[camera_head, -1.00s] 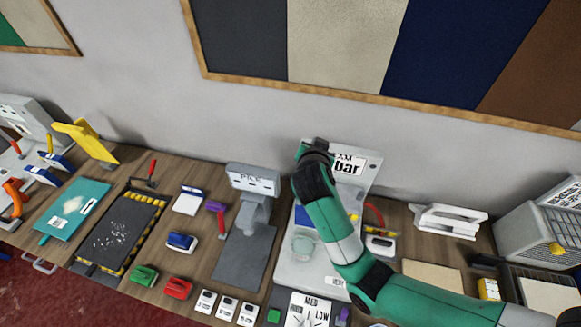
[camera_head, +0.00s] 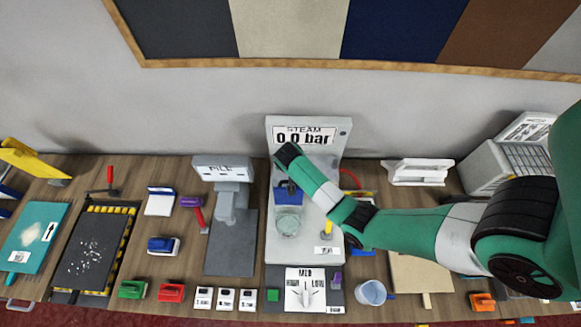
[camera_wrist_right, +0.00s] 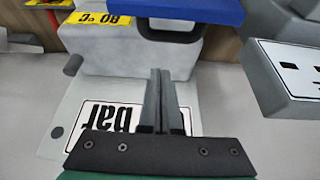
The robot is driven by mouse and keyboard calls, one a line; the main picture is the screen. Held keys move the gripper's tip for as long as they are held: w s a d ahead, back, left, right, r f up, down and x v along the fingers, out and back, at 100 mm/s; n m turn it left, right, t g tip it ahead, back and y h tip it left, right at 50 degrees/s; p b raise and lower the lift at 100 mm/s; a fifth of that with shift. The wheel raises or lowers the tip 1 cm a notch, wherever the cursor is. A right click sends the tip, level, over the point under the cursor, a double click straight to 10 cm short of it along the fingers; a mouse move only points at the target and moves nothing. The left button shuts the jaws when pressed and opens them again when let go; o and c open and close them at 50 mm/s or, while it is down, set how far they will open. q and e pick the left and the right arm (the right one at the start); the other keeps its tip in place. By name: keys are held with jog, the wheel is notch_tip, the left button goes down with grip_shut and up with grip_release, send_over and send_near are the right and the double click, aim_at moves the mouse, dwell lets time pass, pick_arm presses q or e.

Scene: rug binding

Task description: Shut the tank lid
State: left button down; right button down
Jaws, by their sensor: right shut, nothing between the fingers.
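The steam station (camera_head: 333,160) is a pale upright panel reading "STEAM 0.0 bar" with a base in front. A blue slab (camera_head: 289,197), apparently the tank lid, sits at the station above a round translucent part (camera_head: 288,225). The blue slab (camera_wrist_right: 185,10) also shows at the top of the right wrist view, by a grey block (camera_wrist_right: 130,52) with a yellow label. My right gripper (camera_head: 291,184) is shut and empty, in front of the panel and close to the slab; its fingers (camera_wrist_right: 160,72) point toward the block. I cannot tell whether they touch. The slab's hinge and exact angle are unclear. My left gripper is out of view.
A grey post with a display (camera_head: 223,170) stands left of the station. A dial pad (camera_head: 275,272) lies in front, with a cup (camera_head: 371,293) to its right. My right arm crosses the table's right side. A white rack (camera_head: 418,171) stands behind it.

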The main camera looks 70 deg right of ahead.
jog(key=b+x, duration=0.1)
jog(key=x, duration=0.3)
jog(key=shift+f, duration=0.15)
jog(key=a, duration=0.1)
jog(key=a+p, duration=0.1)
jog(key=s+a+r+p, duration=0.1)
jog(key=shift+a+r, duration=0.15)
jog(key=shift+a, duration=0.2)
